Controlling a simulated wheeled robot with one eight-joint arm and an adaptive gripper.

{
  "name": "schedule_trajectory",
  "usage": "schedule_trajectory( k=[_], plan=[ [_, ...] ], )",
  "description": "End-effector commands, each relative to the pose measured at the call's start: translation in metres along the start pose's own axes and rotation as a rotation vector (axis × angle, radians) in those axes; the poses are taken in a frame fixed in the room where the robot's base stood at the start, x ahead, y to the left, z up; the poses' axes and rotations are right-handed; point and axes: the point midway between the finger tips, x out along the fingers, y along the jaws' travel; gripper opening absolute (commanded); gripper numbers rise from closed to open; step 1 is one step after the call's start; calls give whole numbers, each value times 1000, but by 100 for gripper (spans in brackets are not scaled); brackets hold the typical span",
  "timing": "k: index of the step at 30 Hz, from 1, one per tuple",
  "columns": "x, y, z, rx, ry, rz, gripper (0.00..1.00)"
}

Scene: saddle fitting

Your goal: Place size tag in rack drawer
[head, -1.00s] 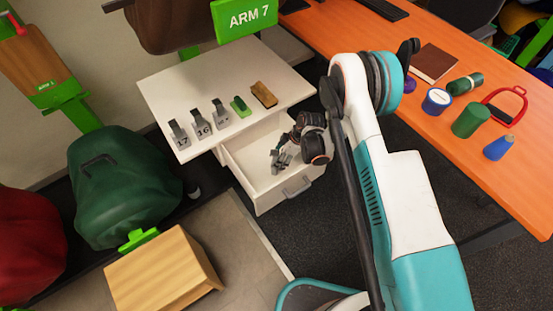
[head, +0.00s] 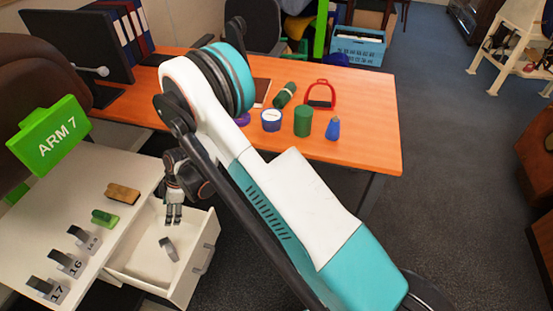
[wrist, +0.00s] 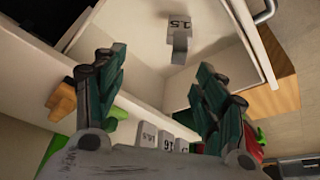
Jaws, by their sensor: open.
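The drawer (head: 190,291) is pulled out from the white rack cabinet. My gripper (head: 174,220) hangs above the back part of the drawer, apart from the tag. In the wrist view its two dark green fingers (wrist: 150,95) are spread wide with nothing between them.
Tags marked 17 (head: 46,289), 16 (head: 67,263) and a third (head: 84,238) stand on the cabinet top (head: 70,200), beside a green object (head: 105,218) and a brown brush (head: 122,193). An orange table (head: 370,140) with jars stands behind.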

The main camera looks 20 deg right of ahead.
Motion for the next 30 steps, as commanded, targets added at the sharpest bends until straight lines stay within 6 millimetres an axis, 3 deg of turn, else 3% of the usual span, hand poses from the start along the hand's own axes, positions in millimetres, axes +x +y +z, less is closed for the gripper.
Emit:
schedule_trajectory(
  k=[1, 3, 14, 21, 30],
  plan=[
    [-26, 4, -1, 38, -3, 18, 65],
    [-58, 10, -2, 95, -7, 45, 65],
    [-213, 10, 9, 380, -13, 187, 65],
    [-302, -16, 27, 563, -1, 281, 65],
    [-390, -67, 58, 787, 29, 401, 65]
  ],
)
